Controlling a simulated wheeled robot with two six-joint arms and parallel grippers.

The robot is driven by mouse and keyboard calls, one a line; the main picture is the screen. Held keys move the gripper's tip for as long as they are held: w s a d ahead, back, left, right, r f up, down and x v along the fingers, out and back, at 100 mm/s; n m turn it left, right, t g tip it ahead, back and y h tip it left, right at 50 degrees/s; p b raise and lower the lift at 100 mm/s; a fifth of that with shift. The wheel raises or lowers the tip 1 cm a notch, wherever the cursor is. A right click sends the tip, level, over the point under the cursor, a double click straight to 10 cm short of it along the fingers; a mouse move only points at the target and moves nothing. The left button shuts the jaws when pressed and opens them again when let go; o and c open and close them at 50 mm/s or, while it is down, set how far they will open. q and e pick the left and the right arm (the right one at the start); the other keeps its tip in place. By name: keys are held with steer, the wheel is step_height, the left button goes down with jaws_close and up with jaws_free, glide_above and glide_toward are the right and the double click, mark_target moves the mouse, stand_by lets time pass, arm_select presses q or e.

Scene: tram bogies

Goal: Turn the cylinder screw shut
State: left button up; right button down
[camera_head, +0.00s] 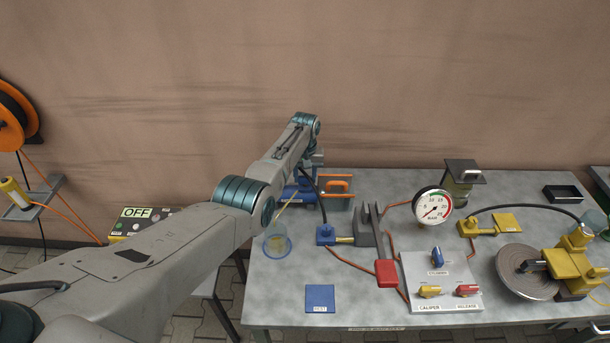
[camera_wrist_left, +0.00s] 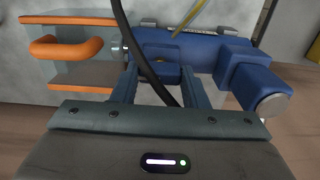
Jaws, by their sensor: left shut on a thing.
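The blue cylinder (camera_head: 296,194) lies at the back left of the grey table, largely hidden by my arm. In the left wrist view the blue cylinder body (camera_wrist_left: 205,55) runs across the upper middle. My left gripper (camera_wrist_left: 160,88) has its two fingers on either side of a small blue block-like part (camera_wrist_left: 157,73) at the cylinder, which I take for its screw. The gripper is shut on it. A black hose crosses in front and hides part of the grip. In the head view the gripper is mostly hidden behind its wrist. My right gripper is not in view.
An orange-handled clamp block (camera_head: 337,190) stands close right of the cylinder. A pressure gauge (camera_head: 432,205), a panel with blue, yellow and red knobs (camera_head: 440,280), a yellow caliper with a disc (camera_head: 527,272) and a clear cup (camera_head: 277,243) stand on the table.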

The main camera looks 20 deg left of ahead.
mark_target(305, 177)
arm_select(q)
steer(key=shift+w+r, duration=0.15)
steer(key=shift+r, duration=0.05)
steer(key=o, duration=0.9)
steer(key=shift+o, duration=0.4)
steer(key=shift+f, duration=0.1)
step_height(305, 177, up, 11)
steer(key=b, duration=0.1)
steer(key=shift+f, duration=0.1)
